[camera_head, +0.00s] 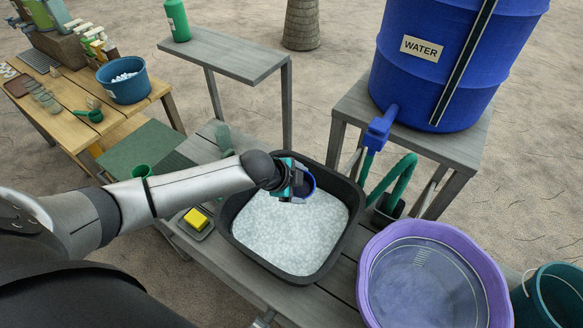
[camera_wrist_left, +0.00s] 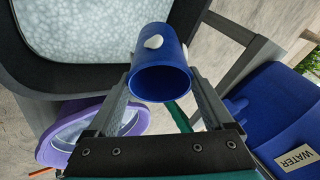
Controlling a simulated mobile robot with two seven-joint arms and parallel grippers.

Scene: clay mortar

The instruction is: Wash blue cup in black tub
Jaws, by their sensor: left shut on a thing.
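The blue cup (camera_wrist_left: 160,84) is between the fingers of my left gripper (camera_wrist_left: 158,100), which is shut on it. In the wrist view its open mouth faces the camera and white spots of foam cling to its side. In the head view the cup (camera_head: 308,184) shows partly behind the left gripper (camera_head: 296,180), held tilted over the far part of the black tub (camera_head: 232,234). The tub is filled with white, foamy suds (camera_head: 290,230). Whether the cup touches the suds is unclear. My right gripper is not in view.
A purple basin (camera_head: 368,270) stands right of the tub, with a teal bucket (camera_head: 548,290) beyond it. A blue water barrel (camera_head: 420,80) with a tap (camera_head: 378,130) stands behind. A yellow sponge (camera_head: 196,219) lies left of the tub. A green cup (camera_head: 142,171) stands farther left.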

